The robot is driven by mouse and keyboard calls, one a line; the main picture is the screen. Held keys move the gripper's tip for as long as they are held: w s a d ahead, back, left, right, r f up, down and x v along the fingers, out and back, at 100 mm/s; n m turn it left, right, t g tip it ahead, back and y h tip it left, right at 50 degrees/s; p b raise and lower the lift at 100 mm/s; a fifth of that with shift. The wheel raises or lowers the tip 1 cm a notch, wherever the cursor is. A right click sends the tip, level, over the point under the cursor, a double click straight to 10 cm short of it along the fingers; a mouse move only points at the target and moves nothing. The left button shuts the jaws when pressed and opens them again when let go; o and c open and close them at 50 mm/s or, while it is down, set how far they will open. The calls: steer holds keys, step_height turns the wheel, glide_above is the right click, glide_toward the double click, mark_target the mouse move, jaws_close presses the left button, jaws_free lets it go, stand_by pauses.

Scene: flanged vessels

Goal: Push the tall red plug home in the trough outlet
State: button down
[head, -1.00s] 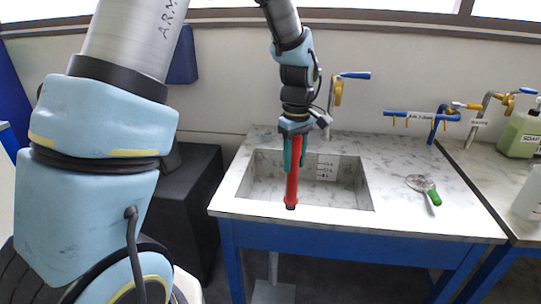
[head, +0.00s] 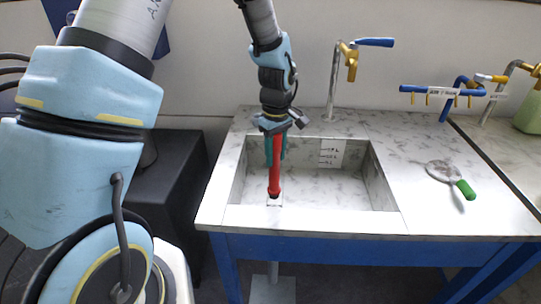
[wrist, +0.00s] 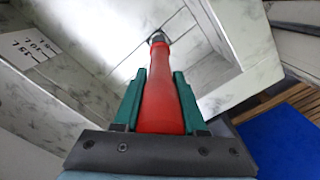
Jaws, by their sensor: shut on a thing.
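My gripper (head: 276,150) is shut on the tall red plug (head: 274,180) and holds it upright, with its dark lower end downward over the left front part of the trough (head: 330,190). In the wrist view the green fingers flank the red plug (wrist: 165,95), whose dark tip (wrist: 157,38) points away toward the trough floor. A small pale square patch (head: 275,203) shows at the plug's lower end in the head view. The outlet itself is hidden or too small to make out. I cannot tell whether the tip touches the floor.
The trough's front rim (head: 300,220) is close to the plug. A tap with a blue lever (head: 375,42) stands behind the trough. A green-handled strainer (head: 466,189) lies on the worktop at right. A marked scale label (head: 331,153) is on the back wall.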

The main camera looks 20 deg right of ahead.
mark_target(275, 180)
steer(key=shift+w+f, duration=0.25)
steer(key=shift+f, duration=0.45)
steer(key=shift+s+r, duration=0.1)
steer(key=shift+s, duration=0.05)
steer(key=shift+f+b, duration=1.7)
steer(key=shift+f, duration=1.05)
steer(key=shift+f+b, duration=1.05)
steer(key=shift+f, duration=0.5)
steer(key=shift+c, duration=1.9)
jaws_free()
